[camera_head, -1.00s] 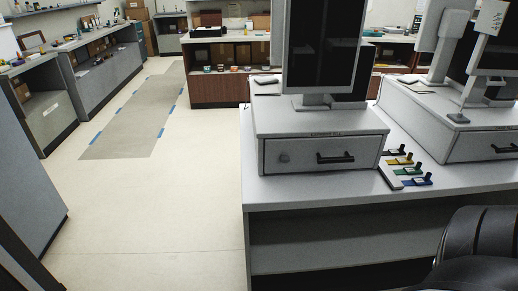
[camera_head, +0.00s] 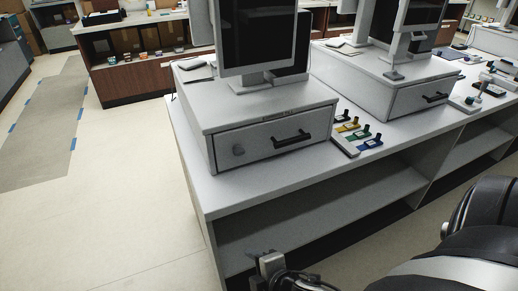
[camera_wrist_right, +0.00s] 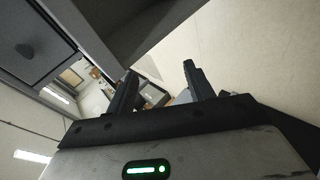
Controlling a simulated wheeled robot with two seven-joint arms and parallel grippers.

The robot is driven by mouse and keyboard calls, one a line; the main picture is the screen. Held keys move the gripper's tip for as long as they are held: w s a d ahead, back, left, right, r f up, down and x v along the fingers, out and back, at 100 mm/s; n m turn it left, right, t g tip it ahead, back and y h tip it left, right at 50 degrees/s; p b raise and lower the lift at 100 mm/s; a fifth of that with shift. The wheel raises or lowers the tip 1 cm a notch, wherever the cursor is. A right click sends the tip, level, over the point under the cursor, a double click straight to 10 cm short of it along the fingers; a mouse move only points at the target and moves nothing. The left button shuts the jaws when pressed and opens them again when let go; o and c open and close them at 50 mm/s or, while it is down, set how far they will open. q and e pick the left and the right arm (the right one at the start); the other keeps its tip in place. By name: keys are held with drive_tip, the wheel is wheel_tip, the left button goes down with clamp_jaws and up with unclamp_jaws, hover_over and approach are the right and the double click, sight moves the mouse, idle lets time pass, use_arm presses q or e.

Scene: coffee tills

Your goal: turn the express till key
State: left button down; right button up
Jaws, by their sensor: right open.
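The near till (camera_head: 262,108) is a grey box with a screen on top, standing on the counter's near left corner. Its drawer front has a small grey round lock or key (camera_head: 238,150) at the left and a black handle (camera_head: 290,139) at the right. Its label is too small to read. The round part also shows at the upper left of the right wrist view (camera_wrist_right: 25,50). My right gripper (camera_head: 265,261) is below the counter top at the bottom of the head view, apart from the till. In the wrist view its fingers (camera_wrist_right: 158,72) are spread and empty. My left gripper is out of view.
A rack with several coloured tags or keys (camera_head: 354,134) lies right of the near till. A second till (camera_head: 400,82) stands beyond it. The counter edge (camera_head: 330,176) and open shelf (camera_head: 320,205) are near my right gripper. Floor at the left is clear.

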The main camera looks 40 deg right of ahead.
drive_tip(key=w+d+r+n+t+h+b, duration=0.2)
drive_tip(key=w+d+r+n+t+h, duration=0.15)
drive_tip(key=w+d+n, duration=0.5)
drive_tip(key=n+t, duration=0.4)
drive_tip(key=n, duration=0.6)
approach(240, 154)
drive_tip(key=shift+h, duration=0.25)
drive_tip(key=x, duration=0.8)
drive_tip(key=shift+a+f, duration=0.1)
drive_tip(key=shift+w, duration=0.6)
drive_tip(key=c, duration=1)
